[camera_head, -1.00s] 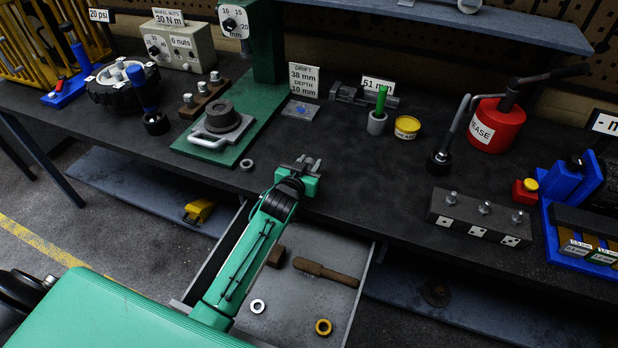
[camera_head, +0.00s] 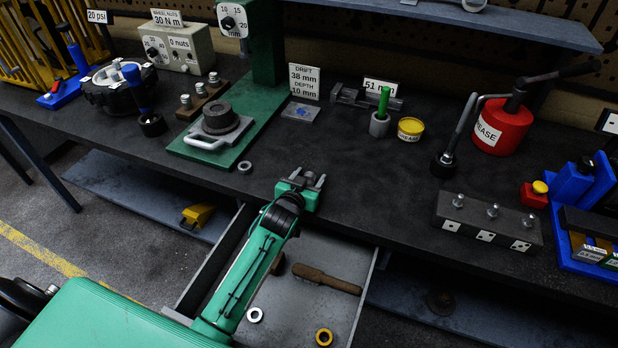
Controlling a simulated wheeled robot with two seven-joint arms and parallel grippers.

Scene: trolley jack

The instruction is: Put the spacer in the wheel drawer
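A small grey metal ring (camera_head: 245,166), which looks like the spacer, lies flat on the dark bench just right of the green press base. An open drawer (camera_head: 362,291) sticks out below the bench front. My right gripper is out of view.
The green press (camera_head: 266,100) bears a dark round part and a handled plate. A grey block with studs (camera_head: 488,222), a red grease can (camera_head: 502,125) and a yellow tin (camera_head: 410,129) stand to the right. The bench between is mostly clear.

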